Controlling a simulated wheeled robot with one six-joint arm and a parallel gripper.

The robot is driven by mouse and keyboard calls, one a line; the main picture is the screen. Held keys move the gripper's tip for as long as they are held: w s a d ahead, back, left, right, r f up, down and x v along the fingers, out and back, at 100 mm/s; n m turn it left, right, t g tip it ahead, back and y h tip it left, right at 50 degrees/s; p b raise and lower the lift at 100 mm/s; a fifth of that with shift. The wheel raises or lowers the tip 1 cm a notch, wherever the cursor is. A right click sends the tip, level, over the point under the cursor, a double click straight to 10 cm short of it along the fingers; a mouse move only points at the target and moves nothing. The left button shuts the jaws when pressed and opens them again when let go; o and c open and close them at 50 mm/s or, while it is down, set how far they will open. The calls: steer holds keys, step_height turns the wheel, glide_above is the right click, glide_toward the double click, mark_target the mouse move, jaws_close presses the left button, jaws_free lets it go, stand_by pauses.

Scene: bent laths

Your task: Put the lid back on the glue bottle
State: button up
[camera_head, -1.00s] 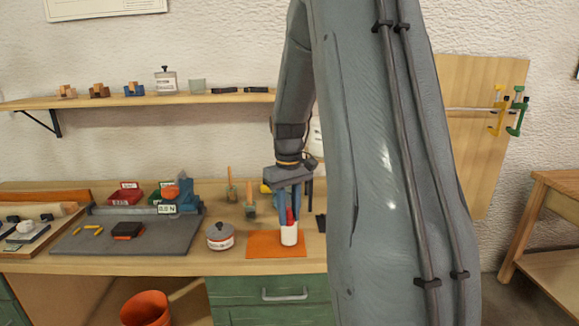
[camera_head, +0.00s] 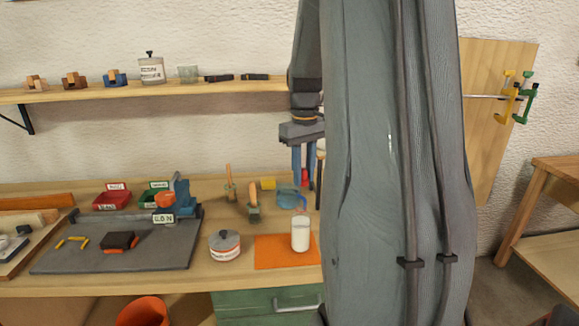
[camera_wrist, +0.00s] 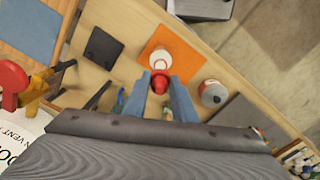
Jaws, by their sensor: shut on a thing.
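The glue bottle (camera_head: 300,236) is white and stands upright on an orange mat (camera_head: 270,252) near the bench's front edge. It also shows in the wrist view (camera_wrist: 161,60), with its top uncovered. My gripper (camera_head: 304,182) points down, above and behind the bottle in the head view. It is shut on the red lid (camera_wrist: 160,84), which sits between the blue fingers in the wrist view. The lid shows only partly in the head view (camera_head: 305,174). The lid and bottle are apart. My arm hides the bench to the right.
A labelled grey-lidded tin (camera_head: 225,246) stands left of the mat. Brushes (camera_head: 253,206) and a bluish clear cup (camera_head: 290,199) stand behind it. A grey mat (camera_head: 100,256) with tools lies at left. A shelf (camera_head: 215,89) runs along the wall.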

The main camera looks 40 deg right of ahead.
steer(key=shift+w+d+f, duration=0.1)
steer(key=shift+w, duration=0.05)
steer(key=shift+w+a+f+b, duration=0.1)
steer(key=shift+a+f+b, duration=0.1)
steer(key=shift+f+b, duration=2.1)
steer(key=shift+f, duration=0.75)
steer(key=shift+p, duration=0.7)
steer(key=shift+f+p, duration=0.15)
steer(key=shift+p, duration=0.4)
stand_by(0.6)
steer(key=o, duration=1.6)
steer(key=shift+c, duration=0.2)
